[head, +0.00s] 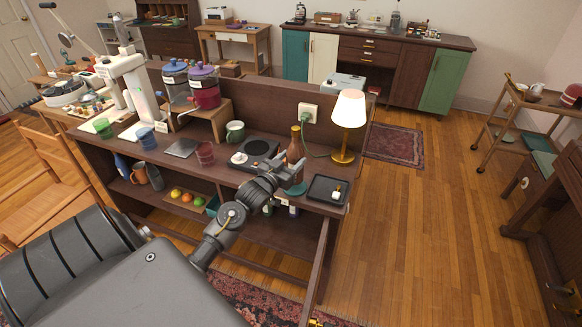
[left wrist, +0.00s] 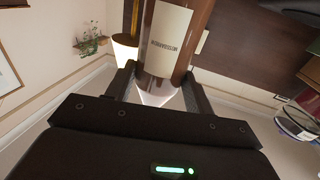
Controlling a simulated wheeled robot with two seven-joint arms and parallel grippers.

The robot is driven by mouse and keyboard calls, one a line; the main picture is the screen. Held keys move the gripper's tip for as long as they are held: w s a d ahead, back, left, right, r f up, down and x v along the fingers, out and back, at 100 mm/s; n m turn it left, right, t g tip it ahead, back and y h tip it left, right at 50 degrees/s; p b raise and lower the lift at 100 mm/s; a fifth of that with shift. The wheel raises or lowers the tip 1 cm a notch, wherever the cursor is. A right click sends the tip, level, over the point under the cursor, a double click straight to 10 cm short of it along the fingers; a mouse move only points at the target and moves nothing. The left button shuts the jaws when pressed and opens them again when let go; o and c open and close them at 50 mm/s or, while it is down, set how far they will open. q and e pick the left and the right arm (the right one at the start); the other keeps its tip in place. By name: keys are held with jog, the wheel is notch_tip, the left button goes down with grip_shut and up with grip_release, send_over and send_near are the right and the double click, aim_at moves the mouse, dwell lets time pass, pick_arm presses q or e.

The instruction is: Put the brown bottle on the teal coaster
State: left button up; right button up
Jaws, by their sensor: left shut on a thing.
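The brown bottle (head: 295,146) stands about upright near the right end of the dark wooden counter. My left gripper (head: 290,174) is shut on it. In the left wrist view the bottle (left wrist: 172,60), with a pale label, sits between the two fingers of my left gripper (left wrist: 158,88). The teal coaster (head: 297,190) lies just below the gripper on the counter, partly hidden by it. The bottle's base is hidden, so I cannot tell whether it touches the coaster. My right gripper is not in view.
A black tray (head: 327,190) with a small item lies right of the coaster. A lit lamp (head: 348,112) stands behind it. A black hot plate (head: 258,153) is to the left, with a green mug (head: 235,131) behind. Open floor lies to the right.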

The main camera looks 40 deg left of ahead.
pick_arm(q)
notch_tip(320, 180, down, 2)
jog(key=shift+f+p, duration=0.1)
jog(key=shift+p, duration=0.3)
jog(key=shift+f, duration=0.2)
jog(key=shift+f, duration=0.15)
jog(key=o, duration=1.4)
jog(key=shift+f, duration=0.1)
jog(key=shift+o, duration=0.2)
